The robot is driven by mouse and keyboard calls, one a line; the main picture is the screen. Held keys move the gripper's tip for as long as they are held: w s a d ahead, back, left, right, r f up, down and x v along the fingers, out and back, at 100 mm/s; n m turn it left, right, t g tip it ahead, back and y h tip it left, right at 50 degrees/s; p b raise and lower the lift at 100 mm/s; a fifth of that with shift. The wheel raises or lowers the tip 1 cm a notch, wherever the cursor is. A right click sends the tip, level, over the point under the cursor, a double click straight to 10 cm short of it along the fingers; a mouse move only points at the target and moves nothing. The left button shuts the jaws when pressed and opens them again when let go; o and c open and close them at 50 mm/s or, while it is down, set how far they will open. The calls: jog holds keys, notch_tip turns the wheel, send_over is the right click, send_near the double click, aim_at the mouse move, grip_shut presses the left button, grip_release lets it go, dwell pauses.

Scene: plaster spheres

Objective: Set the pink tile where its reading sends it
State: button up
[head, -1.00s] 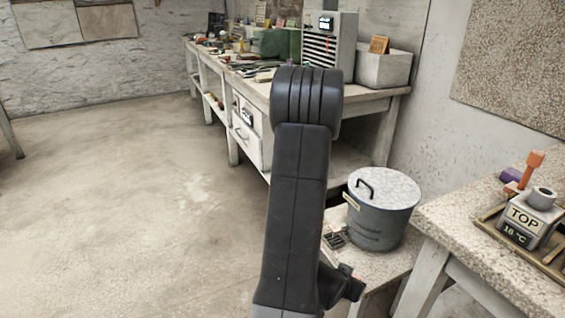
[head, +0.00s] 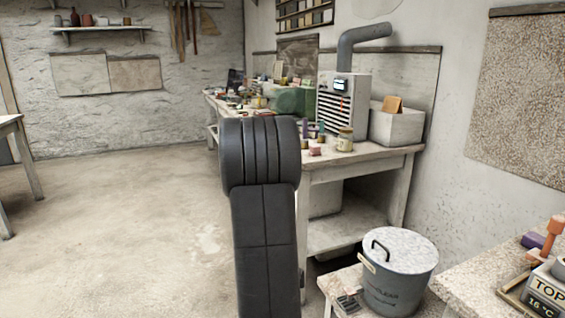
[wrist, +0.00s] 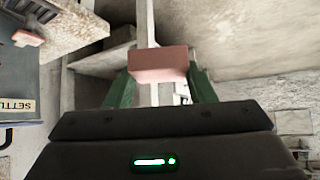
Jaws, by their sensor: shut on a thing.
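In the wrist view my gripper (wrist: 160,78) is shut on the pink tile (wrist: 160,62), held between its two green fingers. The tile's broad face shows no legible marking. The head view shows my dark arm in front, with the gripper and held tile hidden. A grey heater-like unit (head: 343,110) with a small lit display stands on the long bench (head: 350,165); the display is too small to read. A small block (head: 545,290) marked TOP with a °C figure, seemingly 16, sits at the right edge.
A lidded grey bin (head: 398,275) stands on a low stand. A pale trough (head: 396,125) with an orange-brown piece is on the bench beside the unit. Small jars and a pinkish block (head: 315,151) stand at the bench front. The floor at left is clear.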

jog(key=shift+s+d+r+p, duration=0.1)
jog(key=shift+d+r+p, duration=0.05)
jog(key=shift+r+p, duration=0.8)
notch_tip(320, 180, up, 12)
jog(key=s+p, duration=0.2)
jog(key=p, duration=1.9)
jog(key=shift+a, duration=0.25)
jog(key=shift+s, duration=0.1)
